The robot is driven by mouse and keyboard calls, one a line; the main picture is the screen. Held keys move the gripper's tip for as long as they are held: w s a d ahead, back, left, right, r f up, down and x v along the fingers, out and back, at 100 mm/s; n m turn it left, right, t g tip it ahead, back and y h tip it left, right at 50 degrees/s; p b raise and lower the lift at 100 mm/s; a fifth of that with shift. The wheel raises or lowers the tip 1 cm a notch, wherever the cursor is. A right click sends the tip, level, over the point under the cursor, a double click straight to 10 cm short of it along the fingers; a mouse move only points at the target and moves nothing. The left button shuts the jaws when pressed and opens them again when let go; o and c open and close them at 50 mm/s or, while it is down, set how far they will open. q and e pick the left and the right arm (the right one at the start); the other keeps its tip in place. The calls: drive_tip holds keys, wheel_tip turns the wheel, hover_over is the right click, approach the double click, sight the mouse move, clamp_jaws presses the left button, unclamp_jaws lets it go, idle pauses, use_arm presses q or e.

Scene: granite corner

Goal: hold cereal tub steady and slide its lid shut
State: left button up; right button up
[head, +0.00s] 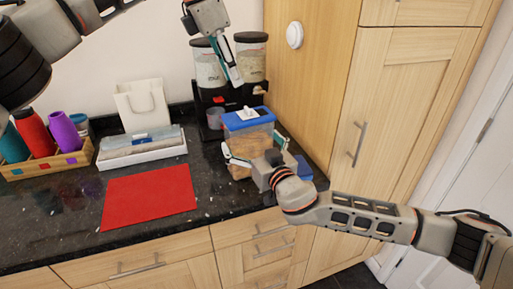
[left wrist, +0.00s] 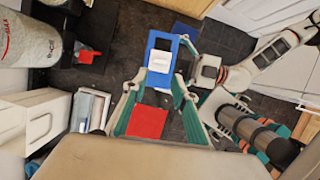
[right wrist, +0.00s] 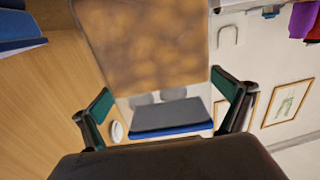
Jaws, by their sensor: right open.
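The cereal tub (head: 246,143) is a clear box with brown cereal inside, upright near the counter's right front edge. Its blue lid (head: 236,124) carries a white and grey piece on top; I cannot tell how far it is slid. The lid also shows from above in the left wrist view (left wrist: 152,50). My right gripper (head: 254,154) is open, its fingers on either side of the tub; I cannot tell whether they touch it. The tub fills the space ahead of it in the right wrist view (right wrist: 150,45). My left gripper (head: 238,80) is open and empty, above and behind the tub.
A black dispenser with two clear canisters (head: 252,62) stands close behind the tub. A red mat (head: 150,195) lies left of it. A white tray (head: 143,157), white bag (head: 143,103) and wooden crate (head: 47,168) stand farther left. A tall wooden cabinet (head: 385,110) bounds the right.

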drive_tip(key=shift+w+a, duration=0.25)
drive_tip(key=shift+w, duration=0.35)
drive_tip(key=c, duration=1.3)
use_arm(q)
drive_tip(key=c, duration=0.6)
drive_tip(key=shift+f, duration=0.35)
clamp_jaws()
drive_tip(key=m+h, duration=0.1)
drive_tip(key=h, duration=0.1)
hover_over(233, 122)
drive_tip(key=w+d, duration=0.1)
drive_tip(key=shift+g, duration=0.4)
wheel_tip(233, 122, down, 5)
drive_tip(key=shift+r, duration=0.15)
drive_tip(key=f+h, duration=0.2)
drive_tip(key=s+a+f+h, duration=0.1)
drive_tip(key=shift+h, duration=0.3)
drive_tip(key=s+a+t+h, duration=0.1)
drive_tip(key=a+t+h, duration=0.1)
drive_tip(key=a, duration=0.4)
drive_tip(key=s+a+r+n+t+h, duration=0.1)
drive_tip(key=s+a+t+h, duration=0.1)
drive_tip(key=a, duration=0.4)
drive_tip(key=shift+a+r+t, duration=0.15)
drive_tip(key=shift+a+t, duration=0.05)
drive_tip(key=shift+t, duration=0.2)
